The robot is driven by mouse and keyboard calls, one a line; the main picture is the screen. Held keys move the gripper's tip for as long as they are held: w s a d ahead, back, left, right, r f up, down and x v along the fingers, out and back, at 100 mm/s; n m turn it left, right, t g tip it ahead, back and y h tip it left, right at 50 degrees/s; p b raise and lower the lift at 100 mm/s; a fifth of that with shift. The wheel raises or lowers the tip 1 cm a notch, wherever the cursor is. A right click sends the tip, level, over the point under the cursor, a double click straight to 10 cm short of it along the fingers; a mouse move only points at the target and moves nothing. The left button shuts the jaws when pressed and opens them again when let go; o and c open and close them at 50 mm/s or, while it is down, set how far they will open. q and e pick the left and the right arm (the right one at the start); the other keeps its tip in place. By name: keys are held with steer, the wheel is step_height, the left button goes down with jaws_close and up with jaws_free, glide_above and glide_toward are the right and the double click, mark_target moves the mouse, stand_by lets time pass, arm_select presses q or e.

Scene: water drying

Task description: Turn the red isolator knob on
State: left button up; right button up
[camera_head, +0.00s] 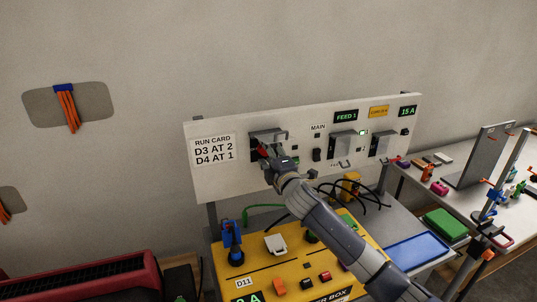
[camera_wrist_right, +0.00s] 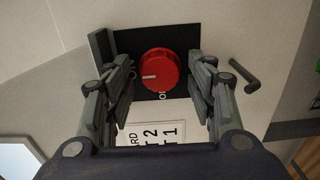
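The red isolator knob (camera_wrist_right: 160,69) is round, on a black plate (camera_wrist_right: 152,93) on the white panel. Its white pointer mark points left in the right wrist view. Letters on the plate beside and below it are partly covered. My right gripper (camera_wrist_right: 161,80) is open, with one finger on each side of the knob and visible gaps between. In the head view the right gripper (camera_head: 270,158) is at the panel's left part and mostly hides the knob (camera_head: 263,151). My left gripper is in neither view.
A run card (camera_head: 213,149) is left of the knob. A grey handle (camera_wrist_right: 240,76) sticks out beside the plate. Other switches (camera_head: 343,143) line the panel to the right. A yellow board (camera_head: 262,262) with several small parts lies below.

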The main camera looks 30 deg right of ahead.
steer(key=shift+s, duration=0.1)
steer(key=shift+s+a+f, duration=0.1)
steer(key=shift+s, duration=0.05)
steer(key=v, duration=1.1)
steer(key=shift+s, duration=0.25)
steer(key=shift+a, duration=0.15)
